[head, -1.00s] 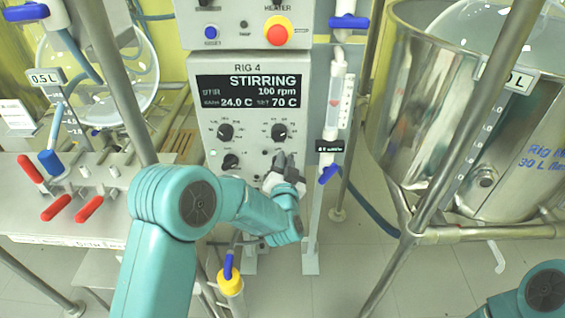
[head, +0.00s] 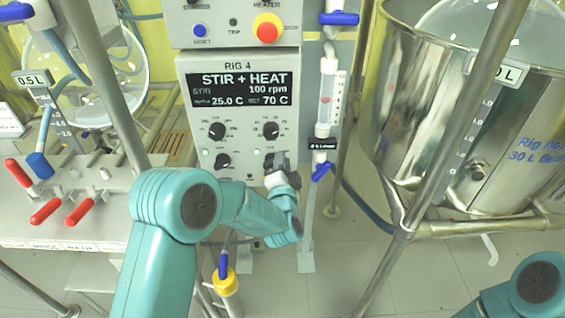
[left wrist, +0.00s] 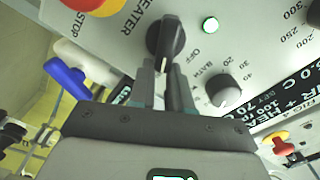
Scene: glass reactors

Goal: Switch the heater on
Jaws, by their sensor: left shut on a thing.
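The Rig 4 control box (head: 236,66) faces me in the head view. Its display (head: 238,89) reads STIR + HEAT, 100 rpm, 25.0 C and 70 C. My left gripper (head: 277,163) is at the lower right knob, partly hiding it. In the left wrist view its two fingers (left wrist: 165,82) are shut on the black heater knob (left wrist: 165,38), one on each side of the handle. The green lamp (left wrist: 210,24) beside that knob is lit. My right gripper is out of view.
The red stop button (head: 267,28) is above the display. A narrow dosing tube with a blue valve (head: 321,171) stands just right of the box. A large steel vessel (head: 405,120) is farther right. Red-handled valves (head: 46,211) are at left. Slanting metal poles (head: 112,90) cross the view.

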